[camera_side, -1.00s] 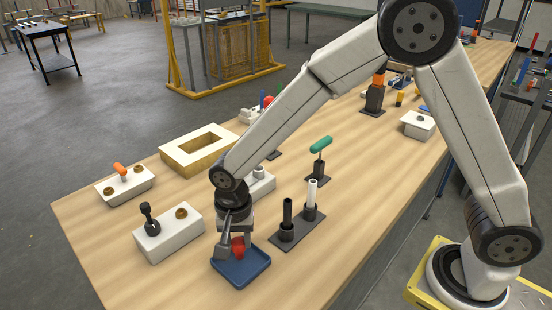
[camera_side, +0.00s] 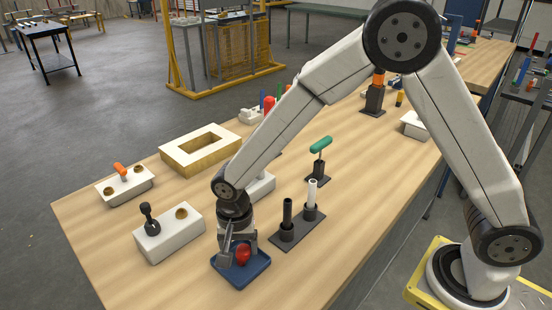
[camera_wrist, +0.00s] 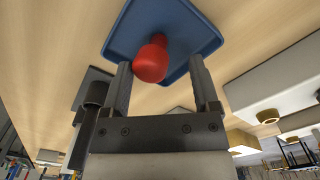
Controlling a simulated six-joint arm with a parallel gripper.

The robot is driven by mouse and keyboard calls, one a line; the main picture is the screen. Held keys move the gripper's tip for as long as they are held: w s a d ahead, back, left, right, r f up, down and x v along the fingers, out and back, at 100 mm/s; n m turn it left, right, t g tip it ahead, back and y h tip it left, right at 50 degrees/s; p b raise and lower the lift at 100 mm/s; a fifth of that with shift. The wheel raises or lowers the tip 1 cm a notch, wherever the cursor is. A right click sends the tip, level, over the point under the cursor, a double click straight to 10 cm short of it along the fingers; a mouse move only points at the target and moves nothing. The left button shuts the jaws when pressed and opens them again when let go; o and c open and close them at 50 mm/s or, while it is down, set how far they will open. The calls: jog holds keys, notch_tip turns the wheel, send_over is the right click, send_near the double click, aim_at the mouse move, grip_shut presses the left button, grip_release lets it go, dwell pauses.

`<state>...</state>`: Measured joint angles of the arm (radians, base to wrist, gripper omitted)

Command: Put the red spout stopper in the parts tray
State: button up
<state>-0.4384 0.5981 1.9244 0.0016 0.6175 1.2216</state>
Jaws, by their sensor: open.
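The red spout stopper (camera_side: 243,253) is at the blue parts tray (camera_side: 262,268), within its rim in the side view. In the wrist view the stopper (camera_wrist: 151,60) shows its rounded red end against the tray floor (camera_wrist: 185,18), and it looks tilted. My gripper (camera_side: 238,250) is low over the tray with its fingers apart. In the wrist view the open gripper (camera_wrist: 160,66) has a finger on each side of the stopper, with a clear gap to the right finger. The left finger is close to it; I cannot tell whether they touch.
A dark stand with a black and a white post (camera_side: 311,200) is right of the tray. A green T-handle (camera_side: 320,145) stands behind it. A white block with a black knob (camera_side: 168,232) is to the left. A hollow wooden-sided frame (camera_side: 200,150) lies farther back.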

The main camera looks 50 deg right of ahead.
aim_at(240, 248)
notch_tip(240, 248, up, 12)
jog(key=shift+r, duration=0.15)
dwell(0.7)
jog(key=shift+d, duration=0.1)
dwell(0.4)
jog(key=s+d+f+n+t, duration=0.1)
jog(key=s+d+n, duration=0.3)
jog(key=d, duration=0.5)
jog(key=s+d+f+n+t, duration=0.1)
jog(key=s+d+f+n, duration=0.3)
jog(key=d, duration=0.5)
jog(key=shift+s+f+n+t, duration=0.3)
jog(key=shift+s+n, duration=0.2)
jog(key=shift+s, duration=0.7)
